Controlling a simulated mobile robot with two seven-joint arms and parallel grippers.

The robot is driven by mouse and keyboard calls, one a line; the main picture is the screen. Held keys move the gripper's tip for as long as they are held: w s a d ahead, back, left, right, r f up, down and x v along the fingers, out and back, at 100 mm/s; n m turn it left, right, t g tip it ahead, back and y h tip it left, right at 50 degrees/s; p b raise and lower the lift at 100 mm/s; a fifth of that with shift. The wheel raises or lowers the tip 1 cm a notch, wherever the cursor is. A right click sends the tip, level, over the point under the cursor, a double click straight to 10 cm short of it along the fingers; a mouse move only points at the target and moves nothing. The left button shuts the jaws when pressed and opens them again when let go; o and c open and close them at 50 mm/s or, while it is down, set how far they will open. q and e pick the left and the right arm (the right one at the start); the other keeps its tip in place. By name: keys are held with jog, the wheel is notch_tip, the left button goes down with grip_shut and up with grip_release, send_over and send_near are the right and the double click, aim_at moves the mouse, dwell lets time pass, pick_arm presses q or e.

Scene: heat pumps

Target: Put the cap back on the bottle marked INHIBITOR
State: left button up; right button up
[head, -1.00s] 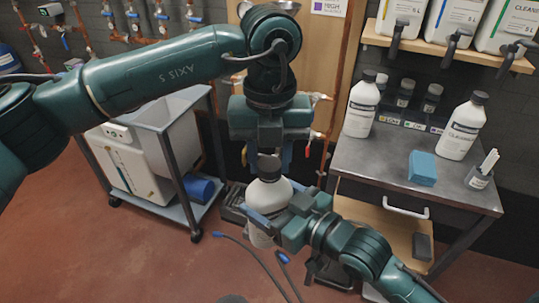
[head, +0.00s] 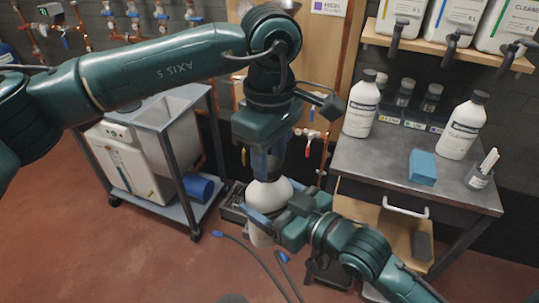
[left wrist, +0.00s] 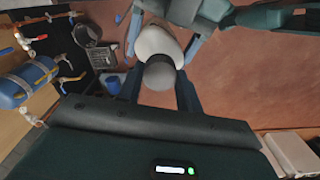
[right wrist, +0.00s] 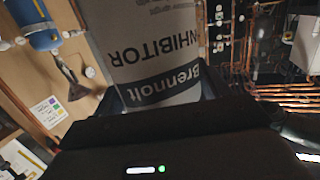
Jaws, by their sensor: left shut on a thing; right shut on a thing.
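The white bottle marked INHIBITOR (right wrist: 145,40) is upright, held off the floor in front of the bench, its white shoulder (head: 268,193) showing in the head view. My right gripper (head: 262,215) is shut around its body; in the right wrist view the fingers (right wrist: 158,92) flank the label. The dark grey cap (left wrist: 160,74) is at the top of the bottle, in line with the neck. My left gripper (head: 268,165) points down from above, shut on the cap; its fingers (left wrist: 160,92) lie on either side. The cap is mostly hidden in the head view; I cannot tell how tight it is.
The grey bench (head: 385,165) at right holds a capped white bottle (head: 361,110), a CLEANER bottle (head: 463,127), a blue sponge (head: 423,167) and a cup of sticks (head: 480,178). A trolley (head: 165,115) stands at left. Hoses (head: 262,262) lie on the floor.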

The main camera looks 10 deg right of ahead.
pick_arm(q)
jog(key=m, duration=0.6)
jog(key=shift+m, duration=0.3)
jog(key=m, duration=0.6)
jog(key=o, duration=1.2)
jog(key=shift+c, duration=0.2)
notch_tip(320, 180, up, 12)
jog(key=shift+f, duration=0.1)
